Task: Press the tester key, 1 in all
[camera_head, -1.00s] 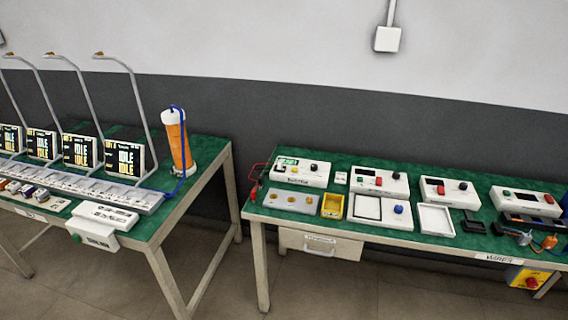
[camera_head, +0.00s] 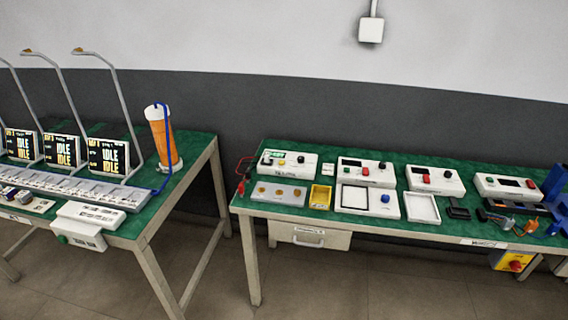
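The right bench has a green top (camera_head: 330,160) with a row of white tester boxes at its back. The leftmost box (camera_head: 288,164) has a small lit green display, a black knob and red leads at its left. A second box (camera_head: 366,172) has a dark display and a red button. A third box (camera_head: 434,180) has red and black controls. A fourth box (camera_head: 507,187) has a dark display with green and red buttons. Labels are too small to read, so I cannot tell which control is the tester key. My gripper is not in view.
Grey plate with brass discs (camera_head: 276,194), yellow tray (camera_head: 320,197), white frame (camera_head: 422,207) and blue-knobbed panel (camera_head: 385,199) line the front. A blue object (camera_head: 556,185) stands at the right edge. The left bench holds IDLE screens (camera_head: 108,156) and an orange canister (camera_head: 163,138). Floor shows between benches.

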